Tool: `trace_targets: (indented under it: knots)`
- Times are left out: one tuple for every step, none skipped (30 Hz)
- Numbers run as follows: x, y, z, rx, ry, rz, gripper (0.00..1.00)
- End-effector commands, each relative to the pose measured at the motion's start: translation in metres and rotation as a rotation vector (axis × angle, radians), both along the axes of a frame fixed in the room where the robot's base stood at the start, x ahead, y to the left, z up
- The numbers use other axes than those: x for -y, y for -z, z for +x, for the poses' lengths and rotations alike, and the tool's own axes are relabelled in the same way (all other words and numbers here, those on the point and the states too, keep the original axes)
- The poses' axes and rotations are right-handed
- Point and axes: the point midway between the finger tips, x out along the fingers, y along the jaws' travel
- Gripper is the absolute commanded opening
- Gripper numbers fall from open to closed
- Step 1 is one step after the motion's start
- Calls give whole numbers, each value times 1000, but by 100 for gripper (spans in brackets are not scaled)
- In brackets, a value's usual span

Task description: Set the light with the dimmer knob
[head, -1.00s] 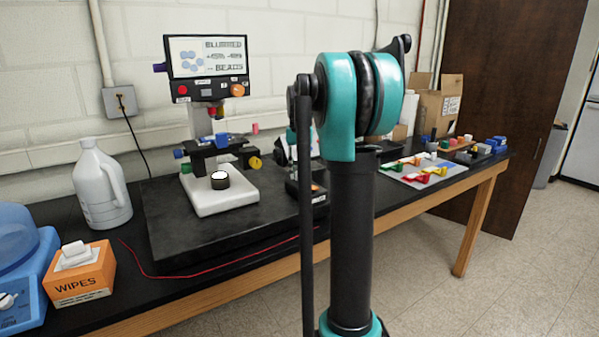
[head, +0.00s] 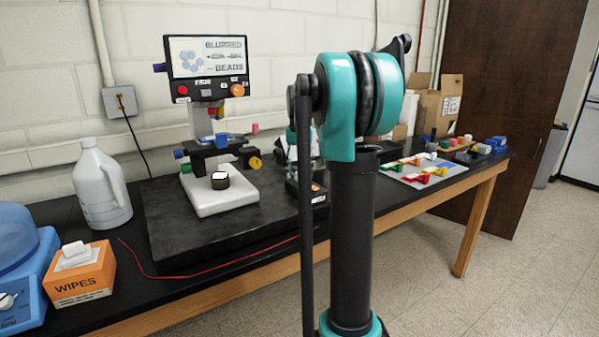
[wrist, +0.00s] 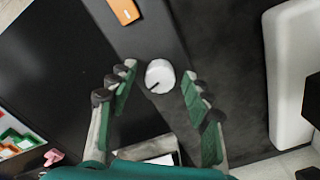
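The dimmer knob (wrist: 159,76) is a round white knob with a dark pointer line, seen in the wrist view on a dark control box (wrist: 150,42). My gripper (wrist: 158,82) is open, its green fingers on either side of the knob with a visible gap to each. I cannot tell the height between fingertips and knob. In the head view the control box (head: 318,196) shows only partly behind my arm, and the knob is hidden. A microscope stands left of it, with a screen (head: 207,57) showing blue beads and a lit spot (head: 220,176) above its white base (head: 225,197).
A white jug (head: 100,190), a wipes box (head: 80,278) and a red cable (head: 200,270) are on the left. A tray of coloured parts (head: 415,180) is on the right.

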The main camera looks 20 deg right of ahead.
Motion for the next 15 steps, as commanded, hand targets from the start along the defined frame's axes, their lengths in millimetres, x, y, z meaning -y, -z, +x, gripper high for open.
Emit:
trace_targets:
  knots:
    - [0, 0, 0, 0, 0, 0, 50]
    - [0, 0, 0, 0, 0, 0, 50]
    - [0, 0, 0, 0, 0, 0, 50]
    - [0, 0, 0, 0, 0, 0, 50]
    - [0, 0, 0, 0, 0, 0, 50]
    - [0, 0, 0, 0, 0, 0, 50]
    - [0, -1, 0, 0, 0, 0, 50]
    - [0, -2, 0, 0, 0, 0, 50]
    - [0, -5, 0, 0, 0, 0, 50]
    - [0, -8, 0, 0, 0, 0, 50]
    - [0, -11, 0, 0, 0, 0, 50]
    - [0, -17, 0, -1, 0, 0, 50]
    - [0, -22, 0, 0, 0, 0, 50]
    - [0, -28, 0, 0, 0, 0, 50]
    - [0, -35, 0, 0, 0, 0, 50]
